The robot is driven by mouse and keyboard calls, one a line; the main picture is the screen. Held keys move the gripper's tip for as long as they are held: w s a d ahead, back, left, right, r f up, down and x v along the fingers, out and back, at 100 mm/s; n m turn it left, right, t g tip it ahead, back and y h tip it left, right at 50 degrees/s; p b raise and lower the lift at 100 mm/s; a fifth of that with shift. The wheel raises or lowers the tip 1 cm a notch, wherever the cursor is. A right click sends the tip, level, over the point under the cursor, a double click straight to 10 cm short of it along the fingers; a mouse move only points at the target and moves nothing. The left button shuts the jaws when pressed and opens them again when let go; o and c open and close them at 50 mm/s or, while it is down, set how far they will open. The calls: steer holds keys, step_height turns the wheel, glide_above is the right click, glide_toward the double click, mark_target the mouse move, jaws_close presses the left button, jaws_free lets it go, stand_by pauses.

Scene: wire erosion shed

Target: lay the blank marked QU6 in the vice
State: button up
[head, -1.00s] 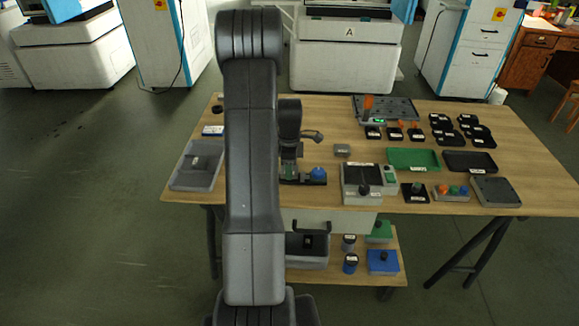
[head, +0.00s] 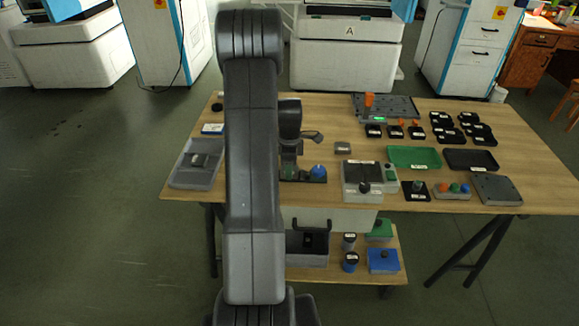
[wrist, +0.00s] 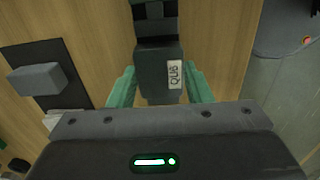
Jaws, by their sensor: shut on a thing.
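The blank marked QU6 (wrist: 150,72) is a dark grey block with a white label, seen in the middle of the wrist view. My gripper (wrist: 160,80) has its green fingers on either side of the blank and is shut on it. In the head view my gripper (head: 290,170) is low over the table, partly behind my arm. Beside it is a dark low fixture with a blue round knob (head: 318,170), which may be the vice. A dark stepped part (wrist: 154,22) shows just beyond the blank in the wrist view; I cannot tell whether they touch.
A grey tray (head: 180,181) stands at the table's left end. A grey box with a black top (head: 362,172) stands right of my gripper. Green (head: 414,157) and black trays lie farther right. The wrist view shows a grey block (wrist: 38,80) on a black pad.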

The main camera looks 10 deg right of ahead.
steer(key=shift+f, duration=0.2)
steer(key=o, duration=1.8)
steer(key=shift+c, duration=0.2)
steer(key=shift+r+p, duration=1.9)
steer(key=shift+r, duration=1.65)
steer(key=shift+f, duration=0.1)
steer(key=shift+f+b, duration=1.95)
steer(key=shift+f, duration=1.35)
